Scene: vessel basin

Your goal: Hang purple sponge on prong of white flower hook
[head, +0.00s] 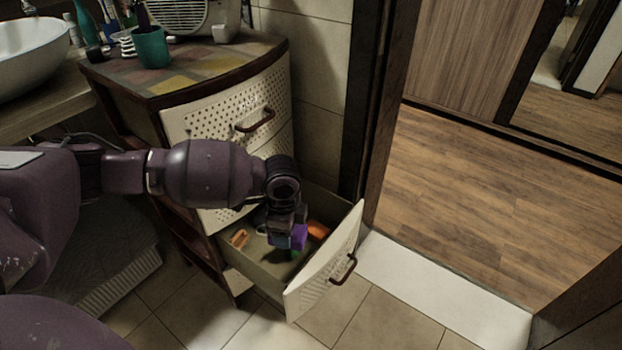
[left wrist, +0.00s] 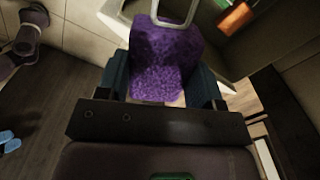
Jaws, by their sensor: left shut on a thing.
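My left gripper (head: 284,242) reaches down into the open lower drawer (head: 322,279) of the cabinet. It is shut on the purple sponge (head: 300,236). In the left wrist view the sponge (left wrist: 160,62) sits between the two fingers of the gripper (left wrist: 160,88), with its rough upper part standing out beyond them. I cannot make out the white flower hook in either view. My right gripper is not in view.
Orange items (head: 317,230) lie in the drawer around the gripper. The closed upper drawer (head: 236,116) is above. The cabinet top (head: 190,70) holds a green cup (head: 151,47) and a heater-like box (head: 181,14). A dark door frame (head: 379,120) stands to the right.

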